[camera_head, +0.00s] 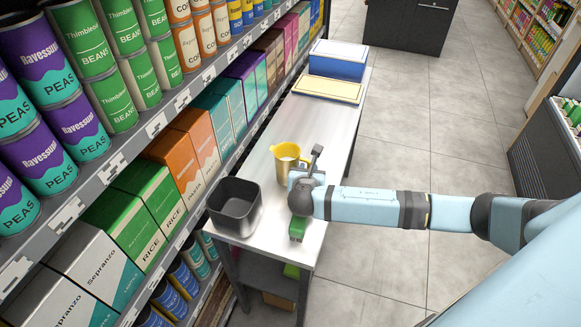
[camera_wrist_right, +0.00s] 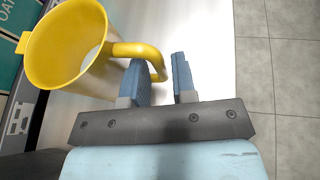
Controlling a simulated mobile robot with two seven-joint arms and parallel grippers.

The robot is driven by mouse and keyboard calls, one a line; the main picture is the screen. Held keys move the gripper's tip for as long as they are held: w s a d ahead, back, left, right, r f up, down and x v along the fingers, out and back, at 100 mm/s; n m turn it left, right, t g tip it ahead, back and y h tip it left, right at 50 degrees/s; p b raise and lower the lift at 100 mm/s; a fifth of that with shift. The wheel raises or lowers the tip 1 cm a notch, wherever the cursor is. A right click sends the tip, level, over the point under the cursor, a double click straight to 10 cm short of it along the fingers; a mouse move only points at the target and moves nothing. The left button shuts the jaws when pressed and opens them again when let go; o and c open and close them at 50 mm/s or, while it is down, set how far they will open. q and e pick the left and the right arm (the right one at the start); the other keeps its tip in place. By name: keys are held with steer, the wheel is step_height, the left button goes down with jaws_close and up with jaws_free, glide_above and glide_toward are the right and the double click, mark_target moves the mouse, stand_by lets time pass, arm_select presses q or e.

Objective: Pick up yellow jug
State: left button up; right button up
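The yellow jug (camera_head: 285,155) stands upright on a narrow metal table (camera_head: 262,232). My right gripper (camera_head: 313,155) is low over the table, just to the right of the jug. In the right wrist view the jug (camera_wrist_right: 68,45) is at the upper left, its open mouth in view. Its yellow handle (camera_wrist_right: 140,50) curves toward my right gripper (camera_wrist_right: 160,75). The two blue fingers are apart, with the lower part of the handle showing between them. I cannot tell whether either finger touches it. My left gripper is not in view.
A dark square bin (camera_head: 222,222) stands at the table's near left. A green item (camera_head: 297,229) is partly hidden under my right arm. A yellow-topped box (camera_head: 328,87) and a blue box (camera_head: 337,68) are at the far end. Stocked shelves line the left; open floor lies right.

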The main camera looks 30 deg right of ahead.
jaws_close()
steer(key=shift+r, duration=0.1)
step_height(320, 180, up, 20)
steer(key=p, duration=0.1)
stand_by(1.3)
